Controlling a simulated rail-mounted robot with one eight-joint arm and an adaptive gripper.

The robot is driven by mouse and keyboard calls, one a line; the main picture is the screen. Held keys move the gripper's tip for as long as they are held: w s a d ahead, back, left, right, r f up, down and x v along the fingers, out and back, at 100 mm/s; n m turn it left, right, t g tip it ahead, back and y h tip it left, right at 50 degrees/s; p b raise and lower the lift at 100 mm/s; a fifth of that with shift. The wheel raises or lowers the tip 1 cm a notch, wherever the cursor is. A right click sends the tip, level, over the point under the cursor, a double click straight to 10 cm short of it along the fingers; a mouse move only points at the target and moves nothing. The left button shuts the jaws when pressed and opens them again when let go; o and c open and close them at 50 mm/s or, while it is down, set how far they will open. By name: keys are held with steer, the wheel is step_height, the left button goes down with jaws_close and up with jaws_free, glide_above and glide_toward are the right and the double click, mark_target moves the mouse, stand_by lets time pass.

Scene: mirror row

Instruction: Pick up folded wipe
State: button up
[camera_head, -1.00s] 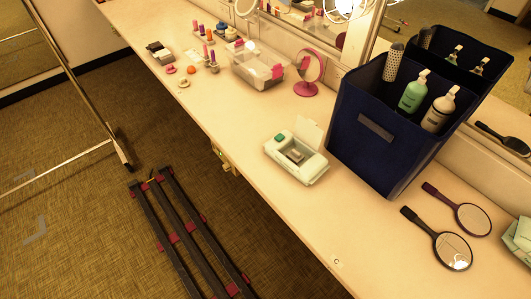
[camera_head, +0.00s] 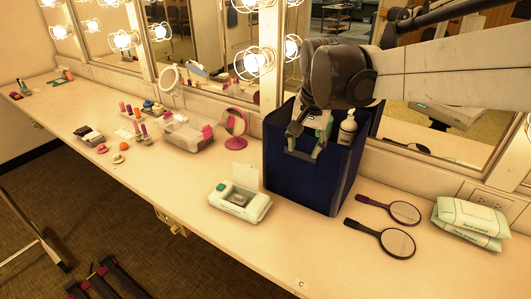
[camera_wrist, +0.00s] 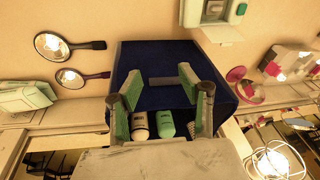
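A pale wipes box (camera_head: 240,201) with a raised lid stands on the counter, left of the blue bin. A small greyish item shows in its opening; I cannot tell whether it is a folded wipe. The box is partly seen at the top of the wrist view (camera_wrist: 216,18). No other folded wipe can be made out. My gripper (camera_head: 305,143) is open and empty, in front of the upper part of the blue bin (camera_head: 300,180), right of the box and higher. In the wrist view its green-padded fingers (camera_wrist: 158,85) are spread wide over the bin (camera_wrist: 150,62).
The bin holds a white bottle (camera_head: 347,129) and a green one (camera_wrist: 165,124). Two hand mirrors (camera_head: 397,243) and soft wipe packs (camera_head: 468,222) lie to the right. A round pink mirror (camera_head: 235,124) and clear tub (camera_head: 185,136) stand left. The counter's front strip is clear.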

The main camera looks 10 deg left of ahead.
steer(key=w+a+f+g+b, duration=0.1)
steer(key=w+a+f, duration=0.25)
steer(key=a, duration=0.25)
steer(key=w+a+f+g, duration=0.1)
steer(key=w+a+f, duration=0.1)
steer(key=a+f, duration=0.25)
steer(key=m+h+b, duration=0.1)
glide_above(239, 196)
steer(key=shift+g, duration=0.3)
steer(key=f, duration=1.5)
steer(key=shift+s+f, duration=0.15)
steer(key=shift+s, duration=0.15)
steer(key=shift+w+f+b, duration=0.15)
steer(key=shift+f+b, duration=0.05)
steer(key=shift+f, duration=1.1)
steer(key=shift+w+f+b, duration=0.15)
steer(key=shift+f, duration=1.15)
steer(key=c, duration=0.6)
